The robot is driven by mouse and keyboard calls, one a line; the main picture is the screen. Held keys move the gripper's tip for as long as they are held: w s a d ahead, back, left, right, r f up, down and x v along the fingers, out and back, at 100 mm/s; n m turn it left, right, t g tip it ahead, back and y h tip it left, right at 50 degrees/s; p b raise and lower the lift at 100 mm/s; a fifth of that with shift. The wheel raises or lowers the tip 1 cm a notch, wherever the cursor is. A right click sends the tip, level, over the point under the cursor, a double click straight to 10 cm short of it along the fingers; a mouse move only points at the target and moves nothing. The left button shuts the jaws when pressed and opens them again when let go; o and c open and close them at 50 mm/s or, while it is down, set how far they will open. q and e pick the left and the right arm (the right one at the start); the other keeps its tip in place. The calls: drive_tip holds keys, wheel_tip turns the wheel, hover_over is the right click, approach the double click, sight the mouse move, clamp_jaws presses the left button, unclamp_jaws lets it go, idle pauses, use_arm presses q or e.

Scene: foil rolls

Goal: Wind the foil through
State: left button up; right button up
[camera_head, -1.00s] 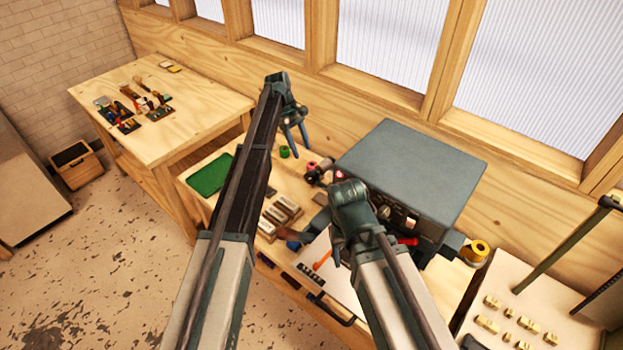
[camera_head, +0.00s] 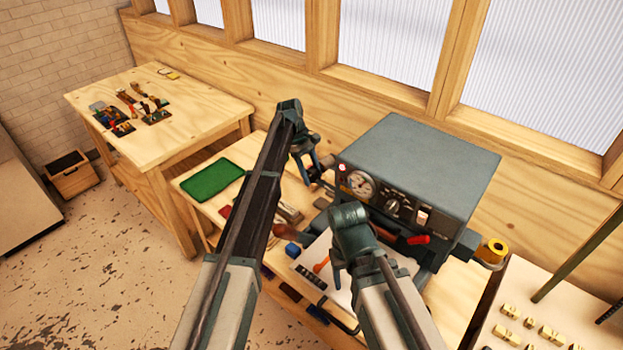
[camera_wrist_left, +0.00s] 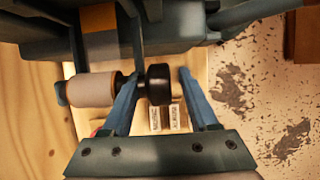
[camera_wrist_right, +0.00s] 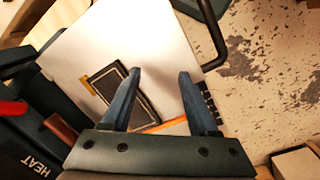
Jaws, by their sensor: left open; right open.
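The grey foil machine (camera_head: 425,160) stands on the bench with a dial and knobs on its front. A yellow roll (camera_head: 493,251) sits at its right end. In the left wrist view, a pale roll (camera_wrist_left: 93,89) lies on a shaft with a black knob (camera_wrist_left: 158,84) at its end. My left gripper (camera_head: 310,172) is at the machine's left end; its open fingers (camera_wrist_left: 160,85) lie either side of the black knob, apparently not closed on it. My right gripper (camera_wrist_right: 160,74) is open and empty over a white plate (camera_wrist_right: 140,40) bearing a dark framed rectangle (camera_wrist_right: 112,85).
A green mat (camera_head: 212,180) lies on the bench's left part. A red handle (camera_head: 417,239) projects from the machine's front. A side table (camera_head: 190,100) holds small tools.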

use_arm(q)
clamp_jaws()
drive_tip(key=shift+r, duration=0.1)
use_arm(e)
drive_tip(key=shift+r, duration=0.15)
use_arm(q)
drive_tip(key=shift+s+d+r+t+y+p, duration=0.1)
drive_tip(key=shift+s+t+y+p, duration=0.15)
drive_tip(key=shift+y+p, duration=0.2)
use_arm(e)
drive_tip(key=shift+r, duration=0.3)
use_arm(q)
drive_tip(key=shift+t+y, duration=0.35)
use_arm(e)
drive_tip(key=shift+r, duration=0.2)
use_arm(q)
drive_tip(key=shift+w+f+t+y+p, duration=0.2)
drive_tip(key=shift+t+y+p, duration=0.1)
drive_tip(key=shift+y, duration=0.2)
use_arm(e)
drive_tip(key=shift+r, duration=0.1)
